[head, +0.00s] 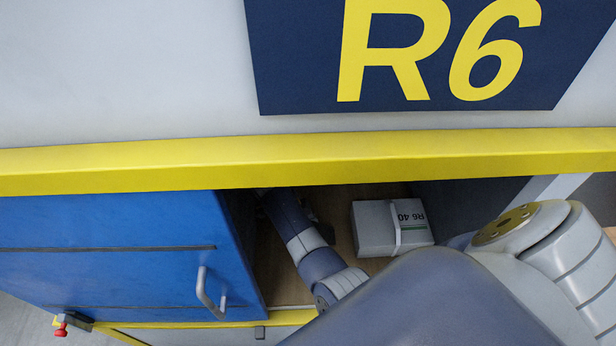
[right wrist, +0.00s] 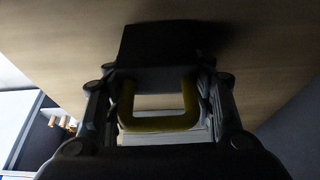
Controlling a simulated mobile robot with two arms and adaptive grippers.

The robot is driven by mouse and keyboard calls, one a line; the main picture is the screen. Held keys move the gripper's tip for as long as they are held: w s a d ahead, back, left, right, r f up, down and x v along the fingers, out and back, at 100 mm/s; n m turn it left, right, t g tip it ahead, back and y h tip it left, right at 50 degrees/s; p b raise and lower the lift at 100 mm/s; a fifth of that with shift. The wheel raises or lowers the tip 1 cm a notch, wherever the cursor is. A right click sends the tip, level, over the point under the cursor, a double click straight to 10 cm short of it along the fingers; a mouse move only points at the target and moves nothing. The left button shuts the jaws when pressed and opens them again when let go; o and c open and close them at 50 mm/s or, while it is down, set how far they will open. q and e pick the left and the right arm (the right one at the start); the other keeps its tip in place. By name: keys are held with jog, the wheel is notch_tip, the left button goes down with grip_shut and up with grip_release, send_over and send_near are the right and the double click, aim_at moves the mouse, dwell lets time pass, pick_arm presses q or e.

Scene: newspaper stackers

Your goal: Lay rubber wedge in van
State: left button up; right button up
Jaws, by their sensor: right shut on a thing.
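The rubber wedge (right wrist: 165,42) is a black block with a yellow loop handle (right wrist: 160,122), seen in the right wrist view. My right gripper (right wrist: 158,82) is shut on it, with a finger at each side. The wedge is close to the wooden floor (right wrist: 60,50) and casts a shadow there; I cannot tell if it touches. In the head view my right arm reaches into an opening below a yellow beam, apparently the van (head: 290,285). My left gripper is not in view.
A white strapped bundle marked R6 40 (head: 378,232) lies on the wooden floor, right of my forearm. A blue door (head: 120,255) with a grey handle (head: 207,293) borders the opening on the left. The yellow beam (head: 300,163) runs above it, below an R6 sign (head: 420,55).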

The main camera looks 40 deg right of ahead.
jog(key=shift+f, duration=0.1)
jog(key=o, duration=1.4)
